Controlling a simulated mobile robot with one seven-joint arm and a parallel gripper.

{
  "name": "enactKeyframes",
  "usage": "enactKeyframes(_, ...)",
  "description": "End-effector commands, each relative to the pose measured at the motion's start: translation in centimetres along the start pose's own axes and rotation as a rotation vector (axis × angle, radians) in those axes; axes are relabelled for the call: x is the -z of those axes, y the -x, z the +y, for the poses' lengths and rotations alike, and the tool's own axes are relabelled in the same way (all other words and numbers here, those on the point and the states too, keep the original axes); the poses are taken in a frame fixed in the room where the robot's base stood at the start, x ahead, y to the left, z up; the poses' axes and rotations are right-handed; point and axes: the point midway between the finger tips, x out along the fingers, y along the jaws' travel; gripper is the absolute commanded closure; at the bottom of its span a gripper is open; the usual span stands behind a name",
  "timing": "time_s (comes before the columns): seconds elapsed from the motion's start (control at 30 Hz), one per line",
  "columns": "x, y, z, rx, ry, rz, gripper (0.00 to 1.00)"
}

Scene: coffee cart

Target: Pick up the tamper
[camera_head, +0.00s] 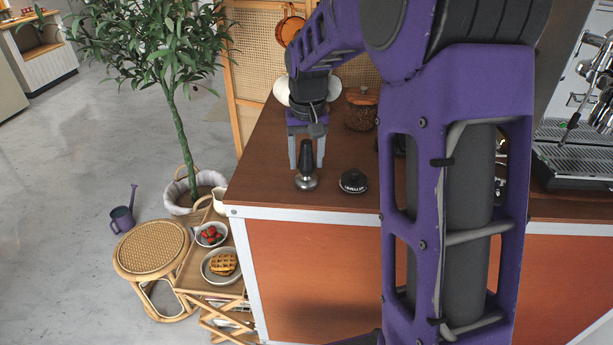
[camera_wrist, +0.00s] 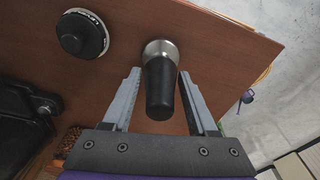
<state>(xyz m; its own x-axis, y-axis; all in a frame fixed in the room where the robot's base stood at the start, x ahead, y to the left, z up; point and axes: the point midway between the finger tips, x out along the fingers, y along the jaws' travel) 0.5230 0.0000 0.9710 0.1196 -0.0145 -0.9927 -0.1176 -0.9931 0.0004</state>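The tamper (camera_head: 306,166) stands upright on the brown counter near its left front corner. It has a black handle and a silver metal base. In the wrist view the tamper (camera_wrist: 160,82) shows between the two grey fingers, with its handle toward me. My gripper (camera_head: 306,160) is open, with one finger on each side of the tamper. In the wrist view gaps show between the handle and both fingers of my gripper (camera_wrist: 158,90), so it is not held. The head view does not make clear how the fingertips sit in depth.
A round black leveller (camera_head: 353,181) stands close to the right of the tamper; the wrist view shows it too (camera_wrist: 82,34). A glass jar (camera_head: 361,112) is farther back on the counter (camera_head: 262,180). An espresso machine (camera_head: 575,150) is at the right. The counter's front edge is near.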

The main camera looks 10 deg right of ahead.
Motion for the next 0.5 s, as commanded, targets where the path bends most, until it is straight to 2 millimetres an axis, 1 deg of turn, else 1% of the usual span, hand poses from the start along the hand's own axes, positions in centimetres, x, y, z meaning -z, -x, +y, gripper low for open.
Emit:
enactKeyframes(0.03,0.01,0.02,0.0,0.0,0.0,0.0,0.52)
enactKeyframes(0.3,0.01,0.03,0.0,0.0,0.0,0.0,1.0)
enactKeyframes(0.5,0.05,0.1,0.0,0.0,0.0,0.002,1.0)
